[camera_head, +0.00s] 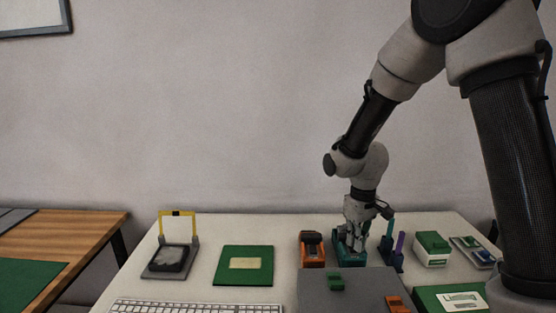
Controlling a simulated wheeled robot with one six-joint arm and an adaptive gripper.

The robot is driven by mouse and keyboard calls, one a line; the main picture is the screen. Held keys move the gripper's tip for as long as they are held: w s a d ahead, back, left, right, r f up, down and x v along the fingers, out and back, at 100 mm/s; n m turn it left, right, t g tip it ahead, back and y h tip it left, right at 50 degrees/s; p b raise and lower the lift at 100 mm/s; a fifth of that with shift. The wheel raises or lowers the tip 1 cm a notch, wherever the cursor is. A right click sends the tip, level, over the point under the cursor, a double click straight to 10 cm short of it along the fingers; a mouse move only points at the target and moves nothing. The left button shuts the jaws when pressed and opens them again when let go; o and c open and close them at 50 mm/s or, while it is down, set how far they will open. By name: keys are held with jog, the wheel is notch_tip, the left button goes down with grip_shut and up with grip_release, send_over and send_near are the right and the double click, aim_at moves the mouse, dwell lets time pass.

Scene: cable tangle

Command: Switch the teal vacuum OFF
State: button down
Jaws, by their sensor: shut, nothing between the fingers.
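The teal vacuum (350,261) appears to be the small teal block-like thing toward the back of the white table, right of the middle. My gripper (353,247) points down directly over it and covers most of its top. The gripper's fingers look shut and hold nothing. I cannot tell whether the fingertips touch the teal thing. Its switch is hidden or too small to make out.
An orange device (312,249) stands close on the left, and a holder with teal and purple sticks (397,249) close on the right. A grey box (340,291) lies in front. A green-and-white box (432,249), a green mat (243,279) and a keyboard (195,307) are farther off.

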aim_at(355, 255)
jog(key=shift+f, duration=0.75)
dwell(0.3)
notch_tip(355, 255, up, 7)
dwell(0.7)
jog(key=s+d+r+m+t, duration=0.2)
jog(key=s+d+r, duration=0.5)
jog(key=s, duration=0.4)
jog(key=s+d+r+m+t, duration=0.2)
jog(key=s+d+r+m, duration=0.2)
jog(key=s+d+r, duration=0.4)
jog(key=s+r, duration=0.1)
jog(key=s, duration=0.2)
jog(key=shift+r, duration=0.2)
jog(key=shift+a, duration=0.15)
dwell(0.6)
